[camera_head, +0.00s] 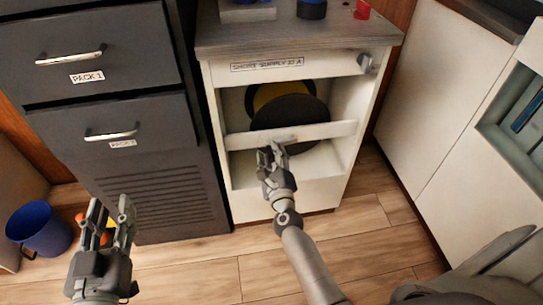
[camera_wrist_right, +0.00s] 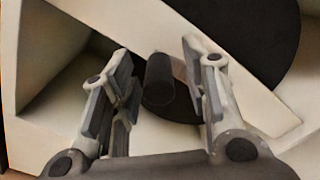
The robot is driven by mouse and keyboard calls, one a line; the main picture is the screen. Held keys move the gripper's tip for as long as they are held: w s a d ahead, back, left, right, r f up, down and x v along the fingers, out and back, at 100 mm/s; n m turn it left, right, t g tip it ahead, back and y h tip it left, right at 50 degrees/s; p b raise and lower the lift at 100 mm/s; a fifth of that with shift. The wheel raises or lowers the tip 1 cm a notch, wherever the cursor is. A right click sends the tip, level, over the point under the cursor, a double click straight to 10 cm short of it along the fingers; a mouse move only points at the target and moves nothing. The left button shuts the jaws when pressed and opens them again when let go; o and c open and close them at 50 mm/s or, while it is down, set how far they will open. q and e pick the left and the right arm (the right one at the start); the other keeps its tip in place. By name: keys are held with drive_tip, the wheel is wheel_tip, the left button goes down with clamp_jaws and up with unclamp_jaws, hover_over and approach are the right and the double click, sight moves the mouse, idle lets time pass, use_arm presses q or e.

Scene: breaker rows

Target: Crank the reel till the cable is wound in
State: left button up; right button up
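The reel (camera_head: 290,111) sits inside the white cabinet labelled "SHORT SUPPLY 22 A". It has a black disc, with yellow (camera_head: 266,95) showing behind it at the upper left. A white bar (camera_head: 315,131) crosses in front of it. My right gripper (camera_head: 270,153) is at the reel's lower front, by the bar. In the right wrist view, a dark cylindrical crank handle (camera_wrist_right: 159,78) stands between the open fingers (camera_wrist_right: 160,95), with gaps visible on both sides. My left gripper (camera_head: 110,212) is open and empty, low at the left. The cable's free end is not visible.
A dark drawer cabinet (camera_head: 150,185) with "PACK 1" labels stands left of the reel cabinet. A blue bucket (camera_head: 40,228) and an orange object (camera_head: 82,219), partly hidden by my left gripper, are on the wooden floor. White cupboards (camera_head: 425,95) close off the right.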

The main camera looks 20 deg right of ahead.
drive_tip(key=shift+s+f, duration=0.1)
drive_tip(key=shift+s, duration=0.05)
drive_tip(key=v, duration=1.1)
drive_tip(key=shift+s+a, duration=0.2)
drive_tip(key=shift+s, duration=0.15)
